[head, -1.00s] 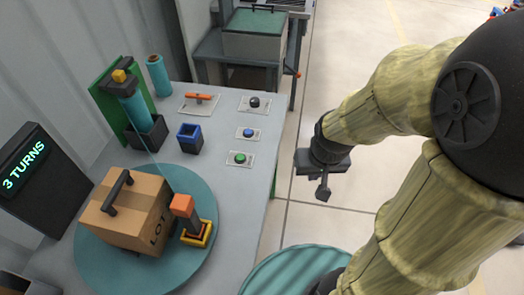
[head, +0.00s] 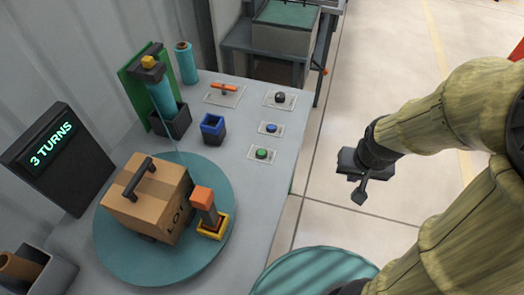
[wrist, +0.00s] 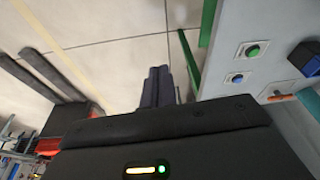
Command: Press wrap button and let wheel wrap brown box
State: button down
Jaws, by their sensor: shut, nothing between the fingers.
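The brown box (head: 145,195) with a dark handle and "LOT" on its side sits on the round teal wheel (head: 120,260). An orange-topped post (head: 204,203) on a yellow base stands beside it on the wheel. A film roll (head: 161,95) stands behind, with a thin strand running down toward the box. Green (head: 261,154), blue (head: 271,128) and black (head: 280,97) buttons sit on plates along the table's right side; which one is the wrap button cannot be read. My gripper (head: 361,193) is shut and empty, over the floor right of the table. In the wrist view, its fingers (wrist: 158,85) show together.
A dark display (head: 55,150) reads "3 TURNS". A blue-rimmed holder (head: 213,128), a spare teal roll (head: 186,62) and an orange-handled item (head: 224,90) stand on the table. A ribbed teal drum (head: 310,275) stands at the front. Floor between table and arm is clear.

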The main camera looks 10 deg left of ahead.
jog(key=w+a+m+t+p, duration=0.1)
jog(key=w+a+m+p, duration=0.2)
jog(key=w, duration=0.4)
jog(key=m+y+p, duration=0.8)
jog(key=m, duration=0.3)
send_over(265, 153)
notch_tip(265, 153, down, 6)
jog(key=r, duration=0.1)
jog(key=shift+a+f, duration=0.1)
jog(key=shift+f, duration=0.15)
jog(key=shift+f, duration=0.1)
notch_tip(265, 153, down, 6)
jog(key=b, duration=0.6)
jog(key=shift+b, duration=0.35)
jog(key=shift+f+b, duration=0.55)
jog(key=shift+f, duration=0.75)
jog(key=shift+s+f, duration=0.1)
